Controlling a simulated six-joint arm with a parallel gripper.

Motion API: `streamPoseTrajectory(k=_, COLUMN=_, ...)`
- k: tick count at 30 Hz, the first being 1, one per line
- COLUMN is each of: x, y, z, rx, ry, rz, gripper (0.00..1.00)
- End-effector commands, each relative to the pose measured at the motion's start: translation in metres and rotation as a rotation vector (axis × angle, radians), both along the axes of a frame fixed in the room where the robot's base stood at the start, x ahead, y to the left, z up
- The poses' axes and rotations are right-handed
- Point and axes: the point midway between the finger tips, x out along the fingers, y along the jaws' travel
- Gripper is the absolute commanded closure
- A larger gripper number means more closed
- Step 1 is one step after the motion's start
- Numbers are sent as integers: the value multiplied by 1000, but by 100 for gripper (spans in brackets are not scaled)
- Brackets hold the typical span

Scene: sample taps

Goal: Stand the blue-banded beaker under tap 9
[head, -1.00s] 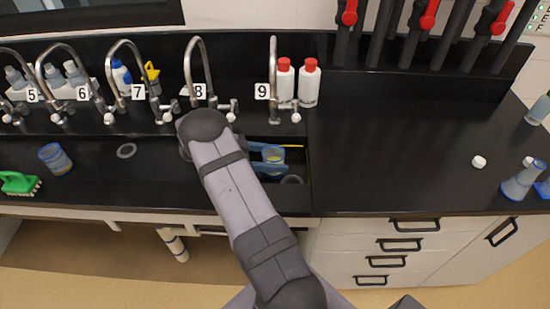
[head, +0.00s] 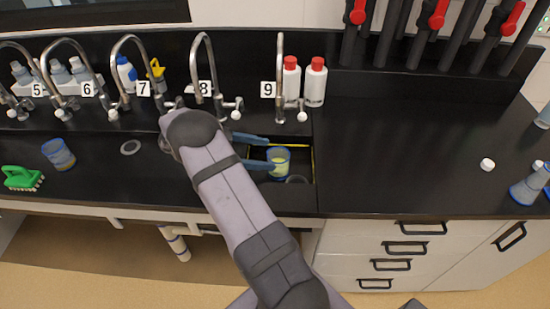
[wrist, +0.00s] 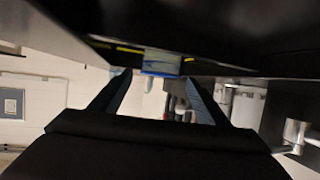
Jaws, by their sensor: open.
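A clear beaker with a blue band and yellowish contents (head: 279,162) stands in the sink recess below tap 9 (head: 280,75), in front of the tap's label. It looks upright. My gripper (head: 270,153) is open, with its blue fingers reaching in from the left at the beaker's left side. In the wrist view the beaker (wrist: 161,62) shows beyond and between the tips of my open gripper (wrist: 160,80). No clear contact shows. The beaker's base is partly hidden by the lower finger and the recess.
Another blue-marked beaker (head: 58,154) and a green brush (head: 22,178) are on the left counter. White bottles with red caps (head: 315,82) stand right of tap 9. Tap 8 (head: 205,75) rises behind my arm. A flask (head: 528,186) stands far right; the right counter is mostly clear.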

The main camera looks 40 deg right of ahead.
Motion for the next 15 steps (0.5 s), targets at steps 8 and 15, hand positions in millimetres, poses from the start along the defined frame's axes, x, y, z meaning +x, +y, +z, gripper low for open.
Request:
streamPoseTrajectory(k=8, x=22, y=35, z=15, rx=-1, ry=-3, rz=1, gripper=31)
streamPoseTrajectory(k=15, x=29, y=47, z=23, rx=0, ry=-1, rz=0, gripper=31)
